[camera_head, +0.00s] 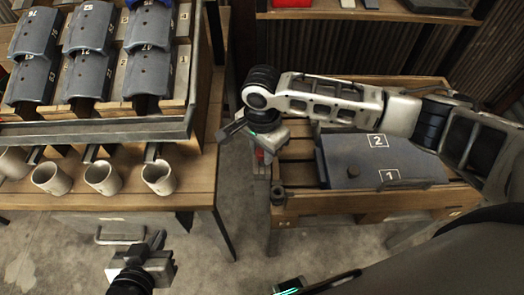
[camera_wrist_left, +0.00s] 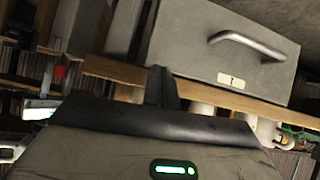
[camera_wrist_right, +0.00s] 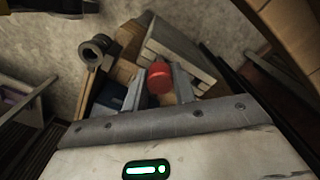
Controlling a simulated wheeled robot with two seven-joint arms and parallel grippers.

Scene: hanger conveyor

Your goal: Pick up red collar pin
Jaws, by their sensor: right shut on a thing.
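The red collar pin (camera_wrist_right: 160,78) sits between the fingers of my right gripper (camera_wrist_right: 165,84) in the right wrist view. The gripper is shut on it. In the head view a small red part of the pin (camera_head: 260,157) shows below the right wrist, beside the left end of the wooden bench; the jaws are mostly hidden there. I cannot tell whether the pin is clear of what lies beneath it. My left gripper (camera_head: 158,241) is shut and empty, in front of the left bench; its fingers also show together in the left wrist view (camera_wrist_left: 161,86).
The left bench (camera_head: 212,187) carries a rack of grey numbered covers (camera_head: 88,75) and several white mugs (camera_head: 103,178). A grey drawer (camera_wrist_left: 225,50) is under it. A blue-grey plate (camera_head: 375,160) marked 1 and 2 lies on the right bench (camera_head: 340,204). Open floor lies between the benches.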

